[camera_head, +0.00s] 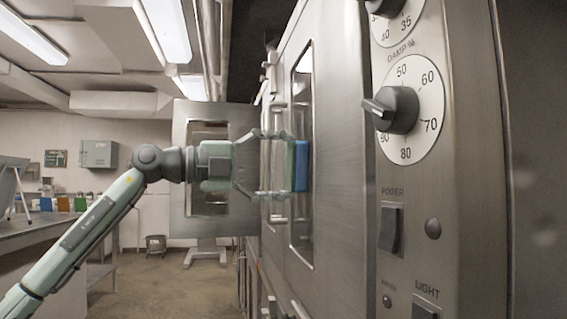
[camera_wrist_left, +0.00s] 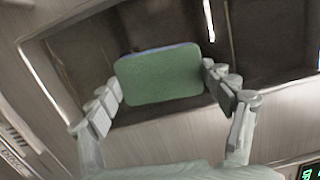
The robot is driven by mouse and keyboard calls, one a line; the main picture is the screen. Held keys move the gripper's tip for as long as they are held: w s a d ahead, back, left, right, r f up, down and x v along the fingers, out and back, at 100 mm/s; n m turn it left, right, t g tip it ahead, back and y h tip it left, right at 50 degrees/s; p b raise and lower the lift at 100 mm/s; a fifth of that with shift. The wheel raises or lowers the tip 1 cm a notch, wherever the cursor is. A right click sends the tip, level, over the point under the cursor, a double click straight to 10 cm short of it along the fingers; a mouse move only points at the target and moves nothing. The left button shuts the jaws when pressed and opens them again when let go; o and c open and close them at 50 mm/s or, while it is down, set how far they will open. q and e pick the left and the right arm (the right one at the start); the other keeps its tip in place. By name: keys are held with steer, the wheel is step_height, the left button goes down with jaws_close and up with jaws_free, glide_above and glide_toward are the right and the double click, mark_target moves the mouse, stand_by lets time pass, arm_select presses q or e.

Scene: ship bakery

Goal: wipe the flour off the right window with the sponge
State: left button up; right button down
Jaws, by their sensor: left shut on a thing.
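My left gripper (camera_head: 284,165) is shut on the sponge, with one finger on each side of it. The sponge (camera_head: 301,166) has a blue face turned to the window and a green side toward my palm. In the left wrist view the sponge (camera_wrist_left: 160,76) shows mostly green, with a thin blue edge. The window (camera_head: 302,95) is a tall dark pane in the steel oven front, seen at a steep angle. The sponge is at the pane; I cannot tell whether it touches. I cannot make out flour on the glass. My right gripper is out of view.
An oven door (camera_head: 180,222) with its own window stands open behind my left gripper. A control panel (camera_head: 445,190) with knobs and switches is close at the right. A counter (camera_head: 45,232) with small coloured containers is at the left.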

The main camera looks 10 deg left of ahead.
mark_target(304, 194)
arm_select(q)
steer(key=shift+d+f+b, duration=0.1)
steer(key=shift+f+b, duration=0.8)
steer(key=shift+f, duration=1.75)
steer(key=shift+f+b, duration=1.35)
steer(key=shift+f, duration=2)
steer(key=shift+a+r, duration=0.1)
steer(key=shift+a, duration=0.1)
steer(key=v, duration=0.6)
steer(key=shift+w+a, duration=0.2)
steer(key=shift+w, duration=0.15)
steer(key=shift+r, duration=0.1)
steer(key=v, duration=0.3)
steer(key=shift+w, duration=0.15)
